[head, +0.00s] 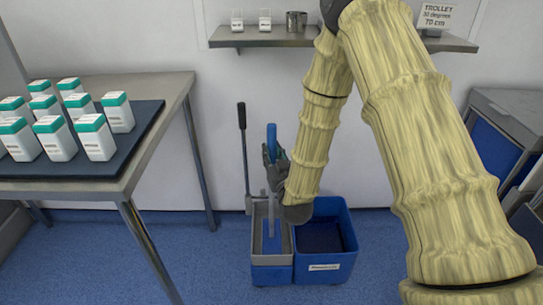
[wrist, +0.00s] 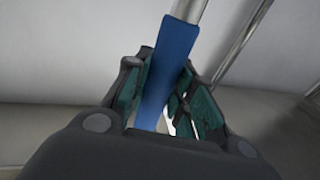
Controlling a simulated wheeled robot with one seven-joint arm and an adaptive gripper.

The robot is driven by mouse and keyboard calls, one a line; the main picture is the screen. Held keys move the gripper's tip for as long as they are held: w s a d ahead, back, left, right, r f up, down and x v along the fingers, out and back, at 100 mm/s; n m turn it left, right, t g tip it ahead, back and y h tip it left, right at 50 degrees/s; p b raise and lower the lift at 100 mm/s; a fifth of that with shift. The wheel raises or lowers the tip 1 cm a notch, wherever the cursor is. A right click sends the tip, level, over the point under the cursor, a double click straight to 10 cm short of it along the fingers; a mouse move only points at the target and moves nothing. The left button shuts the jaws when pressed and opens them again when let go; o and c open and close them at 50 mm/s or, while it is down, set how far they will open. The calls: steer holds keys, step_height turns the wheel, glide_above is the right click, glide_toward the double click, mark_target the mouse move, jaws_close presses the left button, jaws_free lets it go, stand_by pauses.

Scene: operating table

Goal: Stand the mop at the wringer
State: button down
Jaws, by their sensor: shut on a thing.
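The mop (head: 271,138) has a blue grip and a pale shaft, and stands close to upright in the head view. Its lower end appears over or inside the grey wringer (head: 259,222), on the left part of the blue bucket unit; I cannot tell whether it touches the bottom. My gripper (head: 274,155) is shut on the blue grip. In the wrist view the grip (wrist: 172,62) runs between the green-padded fingers of my gripper (wrist: 165,98). The shaft beyond it leans slightly right there. My arm hides part of the unit's back edge.
The blue bucket (head: 345,235) adjoins the wringer on the right. A dark lever (head: 243,150) rises at the wringer's left. A steel table (head: 150,88) with several white-and-green bottles stands left. A wall shelf (head: 262,40) is above, a grey cabinet (head: 515,110) right. Blue floor in front is clear.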

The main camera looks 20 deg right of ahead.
stand_by(0.3)
steer(key=c, duration=1.2)
jaws_free()
steer(key=shift+f, duration=0.1)
steer(key=s+p, duration=0.1)
steer(key=s, duration=1.1)
steer(key=shift+f, duration=0.35)
